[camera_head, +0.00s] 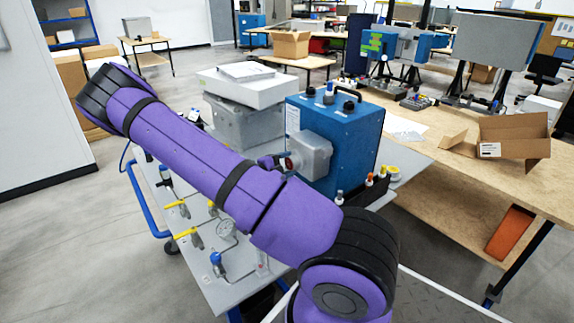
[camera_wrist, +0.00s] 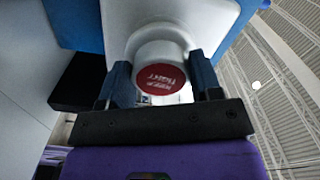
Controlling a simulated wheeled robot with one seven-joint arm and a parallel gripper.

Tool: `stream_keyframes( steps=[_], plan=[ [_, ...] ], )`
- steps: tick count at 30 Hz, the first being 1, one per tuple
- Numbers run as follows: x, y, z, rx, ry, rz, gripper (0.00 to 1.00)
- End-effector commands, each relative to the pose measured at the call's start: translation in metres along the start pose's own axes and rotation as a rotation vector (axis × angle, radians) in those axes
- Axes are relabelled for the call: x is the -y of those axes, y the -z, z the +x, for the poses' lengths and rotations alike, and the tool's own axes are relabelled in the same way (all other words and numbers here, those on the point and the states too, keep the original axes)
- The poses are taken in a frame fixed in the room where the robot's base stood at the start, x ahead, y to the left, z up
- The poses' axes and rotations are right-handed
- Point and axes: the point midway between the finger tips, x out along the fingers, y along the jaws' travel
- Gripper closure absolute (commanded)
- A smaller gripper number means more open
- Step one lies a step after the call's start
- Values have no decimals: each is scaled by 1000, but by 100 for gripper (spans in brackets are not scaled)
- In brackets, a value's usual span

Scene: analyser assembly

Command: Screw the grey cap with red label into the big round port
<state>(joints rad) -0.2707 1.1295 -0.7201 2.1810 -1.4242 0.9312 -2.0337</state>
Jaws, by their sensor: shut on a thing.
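The grey cap with the red label (camera_wrist: 162,78) sits between the two blue fingers of my gripper (camera_wrist: 163,72) in the wrist view, its red face toward the camera. The fingers are shut on its sides. Behind the cap is the pale grey housing (camera_wrist: 118,18), which is fixed to the front of the blue analyser (camera_head: 345,125). In the head view my gripper (camera_head: 274,161) is at the left face of this grey housing (camera_head: 314,152). The cap hides the big round port, so I cannot tell how deep the cap sits or whether its thread is engaged.
The analyser stands on a grey cart (camera_head: 225,278) with yellow-handled valves (camera_head: 196,239) and a gauge (camera_head: 226,231). Small bottles and a yellow ring (camera_head: 391,170) stand to its right. Grey boxes (camera_head: 244,125) are behind my arm. A wooden bench (camera_head: 445,165) is at right.

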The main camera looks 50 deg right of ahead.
Motion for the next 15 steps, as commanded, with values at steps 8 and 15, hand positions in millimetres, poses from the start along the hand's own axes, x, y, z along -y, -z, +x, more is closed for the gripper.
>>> stream_keyframes(
  steps=[8, 15],
  plan=[
    [2, 2, 1, -2, 2, 315, 77],
    [2, 4, 1, -3, 2, 585, 77]
  ],
)
